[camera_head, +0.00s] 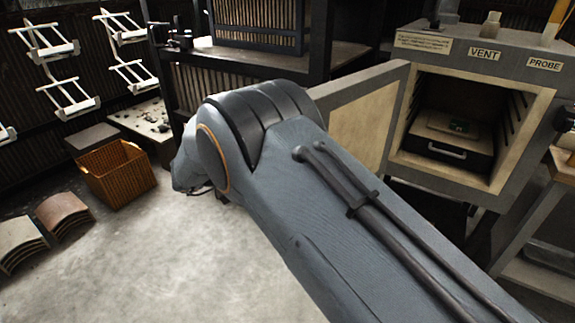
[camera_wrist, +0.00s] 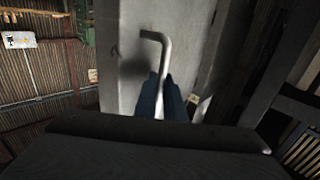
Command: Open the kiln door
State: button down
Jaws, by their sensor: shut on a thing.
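The kiln (camera_head: 445,60) stands at the right in the head view, with VENT and PROBE labels on its top front. Its door (camera_head: 362,112) is swung out to the left, and the pale chamber shows. Inside is a dark tray with a light handle (camera_head: 446,151) and a small object on a board. In the wrist view the grey door face (camera_wrist: 190,45) fills the middle, with a bent metal door handle (camera_wrist: 155,38). My gripper (camera_wrist: 160,88) is shut around the handle's straight part. My arm hides the gripper and part of the door in the head view.
A woven basket (camera_head: 117,176) stands on the floor at left, beside stacked curved tiles (camera_head: 62,214). White hanger racks (camera_head: 52,62) hang at upper left. A dark shelf frame (camera_head: 230,55) stands behind my arm. A side table (camera_head: 540,230) is at right.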

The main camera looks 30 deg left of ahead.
jog(key=shift+w+d, duration=0.1)
jog(key=shift+w, duration=0.1)
jog(key=c, duration=2.2)
grip_release()
jog(key=shift+o, duration=0.4)
jog(key=shift+w+d, duration=0.1)
jog(key=shift+w, duration=0.05)
jog(key=b+v, duration=0.1)
jog(key=v, duration=0.7)
jog(key=shift+b, duration=0.35)
